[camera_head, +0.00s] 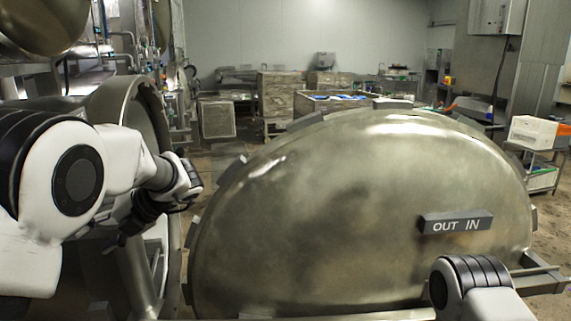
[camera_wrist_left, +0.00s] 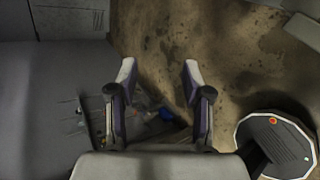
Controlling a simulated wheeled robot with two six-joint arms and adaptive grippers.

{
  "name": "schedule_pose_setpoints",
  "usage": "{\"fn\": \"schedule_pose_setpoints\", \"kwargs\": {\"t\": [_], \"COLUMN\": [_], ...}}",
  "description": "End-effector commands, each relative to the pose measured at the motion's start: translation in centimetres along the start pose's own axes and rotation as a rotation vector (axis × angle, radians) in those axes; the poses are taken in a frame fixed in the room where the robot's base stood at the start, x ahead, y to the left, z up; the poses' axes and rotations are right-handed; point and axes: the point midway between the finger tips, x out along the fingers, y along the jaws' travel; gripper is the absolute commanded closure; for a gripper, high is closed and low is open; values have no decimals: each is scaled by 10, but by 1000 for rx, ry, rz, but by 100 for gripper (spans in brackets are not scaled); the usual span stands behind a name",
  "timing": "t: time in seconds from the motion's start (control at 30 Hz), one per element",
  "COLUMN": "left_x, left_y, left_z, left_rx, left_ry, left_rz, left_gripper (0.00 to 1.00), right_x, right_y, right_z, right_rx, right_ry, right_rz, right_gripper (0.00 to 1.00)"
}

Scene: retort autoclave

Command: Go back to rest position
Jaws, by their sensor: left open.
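My left arm comes in from the left in the head view, and its gripper (camera_head: 186,187) is in front of the open autoclave mouth, left of the big domed door. In the left wrist view, the left gripper (camera_wrist_left: 158,80) has its two fingers spread apart with nothing between them, above a stained brown floor. My right arm shows only as a link at the lower right of the head view. The right gripper is out of the picture.
The large metal autoclave door (camera_head: 340,210) with an "OUT IN" label (camera_head: 456,222) fills the middle. The autoclave rim (camera_head: 118,95) stands close to my left arm. Stacked crates (camera_head: 282,95) stand behind. A white box (camera_head: 535,131) sits on a cart at the right.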

Motion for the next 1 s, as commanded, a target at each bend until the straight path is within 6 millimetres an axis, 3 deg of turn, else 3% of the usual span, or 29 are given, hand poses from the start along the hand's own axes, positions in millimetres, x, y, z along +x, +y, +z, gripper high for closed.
{"fn": "schedule_pose_setpoints", "kwargs": {"t": [0.17, 0.27, 0.37, 0.53, 0.6, 0.7, 0.77, 0.83, 0.9, 1.0], "left_x": [48, 84, 134, 239, 271, 299, 305, 301, 284, 250], "left_y": [-51, -80, -118, -210, -254, -315, -347, -377, -393, -398], "left_z": [-24, -41, -63, -120, -151, -208, -251, -305, -360, -419], "left_rx": [108, 213, 389, 1000, 1312, 1752, 2004, 2282, 2527, 2781], "left_ry": [65, 82, 67, -99, -214, -408, -547, -739, -973, -1335], "left_rz": [39, 98, 181, 303, 298, 229, 158, 56, -54, -161], "left_gripper": [50, 50, 50, 50, 50, 50, 50, 50, 50, 50], "right_x": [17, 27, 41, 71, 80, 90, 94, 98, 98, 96], "right_y": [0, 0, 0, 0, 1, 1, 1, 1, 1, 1], "right_z": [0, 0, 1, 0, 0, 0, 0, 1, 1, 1], "right_rx": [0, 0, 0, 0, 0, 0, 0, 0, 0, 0], "right_ry": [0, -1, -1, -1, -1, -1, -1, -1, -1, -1], "right_rz": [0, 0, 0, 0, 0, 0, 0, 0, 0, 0], "right_gripper": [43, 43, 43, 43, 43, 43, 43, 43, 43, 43]}}
